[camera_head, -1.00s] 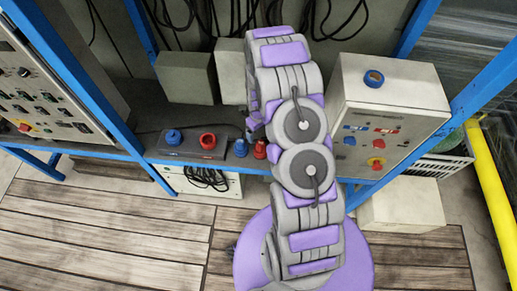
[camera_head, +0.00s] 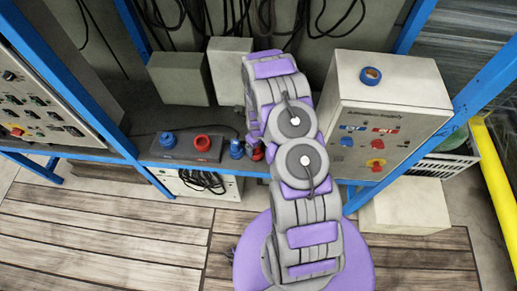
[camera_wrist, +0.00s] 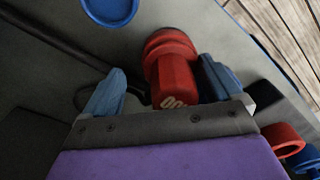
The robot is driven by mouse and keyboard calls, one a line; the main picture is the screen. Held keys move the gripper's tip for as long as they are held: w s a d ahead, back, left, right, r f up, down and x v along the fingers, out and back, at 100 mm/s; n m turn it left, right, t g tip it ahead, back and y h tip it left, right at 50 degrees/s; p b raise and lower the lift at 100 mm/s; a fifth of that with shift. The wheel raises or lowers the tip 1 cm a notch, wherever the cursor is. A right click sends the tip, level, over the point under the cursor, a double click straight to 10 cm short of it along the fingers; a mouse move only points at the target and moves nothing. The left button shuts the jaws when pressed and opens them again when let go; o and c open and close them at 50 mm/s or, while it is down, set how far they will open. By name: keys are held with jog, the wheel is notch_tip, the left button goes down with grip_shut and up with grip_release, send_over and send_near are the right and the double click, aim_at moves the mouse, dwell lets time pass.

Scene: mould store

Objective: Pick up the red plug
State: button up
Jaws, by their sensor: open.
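The red plug (camera_wrist: 172,72) lies between the two blue fingers of my gripper (camera_wrist: 162,88) in the wrist view. It is nearer the right finger, with a clear gap on the left. I cannot tell whether the right finger touches it. My gripper is open. In the head view the red plug (camera_head: 257,153) shows only in part at the shelf's front edge, beside my arm. My arm hides most of the gripper there.
A blue plug (camera_head: 237,149) stands close to the left of the red plug. A plate with a blue socket (camera_head: 168,138) and a red socket (camera_head: 202,143) lies farther left. A control box (camera_head: 385,105) stands at right, bearing a blue tape roll (camera_head: 371,76).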

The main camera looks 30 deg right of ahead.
jog(key=shift+a+r, duration=0.2)
jog(key=shift+a, duration=0.8)
jog(key=c, duration=0.4)
jog(key=shift+c, duration=0.8)
jog(key=shift+d+f, duration=0.1)
jog(key=shift+d, duration=0.55)
jog(key=c, duration=0.4)
jog(key=shift+c, duration=1.4)
jog(key=shift+a, duration=0.35)
